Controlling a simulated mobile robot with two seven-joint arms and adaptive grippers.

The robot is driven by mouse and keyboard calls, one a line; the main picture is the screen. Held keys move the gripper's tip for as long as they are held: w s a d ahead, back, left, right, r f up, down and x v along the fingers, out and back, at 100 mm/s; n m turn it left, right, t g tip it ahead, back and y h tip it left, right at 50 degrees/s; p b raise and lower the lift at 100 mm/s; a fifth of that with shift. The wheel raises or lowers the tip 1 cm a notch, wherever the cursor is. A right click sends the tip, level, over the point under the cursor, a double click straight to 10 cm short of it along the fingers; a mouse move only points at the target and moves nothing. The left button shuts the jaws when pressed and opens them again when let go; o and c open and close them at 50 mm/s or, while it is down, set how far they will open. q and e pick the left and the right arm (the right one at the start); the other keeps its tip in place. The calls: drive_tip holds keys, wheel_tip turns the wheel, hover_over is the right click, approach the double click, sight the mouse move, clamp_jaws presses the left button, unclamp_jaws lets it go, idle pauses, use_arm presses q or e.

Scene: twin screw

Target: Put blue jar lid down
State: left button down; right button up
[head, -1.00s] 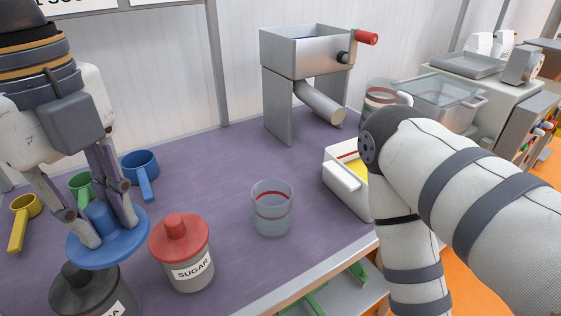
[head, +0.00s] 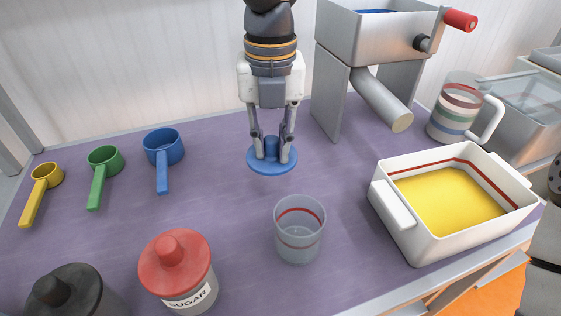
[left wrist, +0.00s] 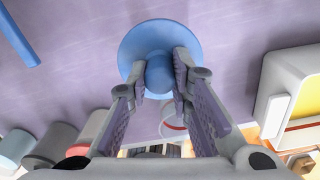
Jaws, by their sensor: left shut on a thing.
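The blue jar lid (head: 258,164) is a flat disc with a knob on top. My left gripper (head: 272,152) points down, shut on the knob. The lid is level, over the purple tabletop between the blue scoop and the metal hopper; I cannot tell whether it touches the surface. In the left wrist view the lid (left wrist: 140,50) shows whole, with its knob between the fingers. My right gripper is not in view.
A clear cup (head: 300,245) stands in front of the lid. The red-lidded sugar jar (head: 177,262) and a black-lidded jar (head: 65,295) are front left. The blue scoop (head: 163,150) is left, the hopper (head: 380,50) right, a white tray (head: 420,235) front right. Purple table (head: 215,200) is free around the lid.

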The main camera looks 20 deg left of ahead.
sight(275, 151)
use_arm(q)
drive_tip(key=w+f, duration=0.2)
drive_tip(key=f, duration=0.1)
drive_tip(key=w+f, duration=0.1)
drive_tip(key=shift+w+a+f+b, duration=0.1)
drive_tip(key=shift+a+f+b, duration=0.1)
drive_tip(key=shift+f+b, duration=0.15)
drive_tip(key=shift+w+f, duration=0.25)
drive_tip(key=shift+f, duration=0.65)
drive_tip(key=shift+w+f, duration=0.2)
drive_tip(key=shift+f, duration=0.7)
drive_tip(key=shift+f, duration=0.15)
drive_tip(key=c, duration=1.4)
unclamp_jaws()
drive_tip(key=shift+c, duration=0.2)
wheel_tip(275, 151, up, 12)
drive_tip(key=shift+d+r, duration=0.1)
drive_tip(key=shift+r, duration=0.05)
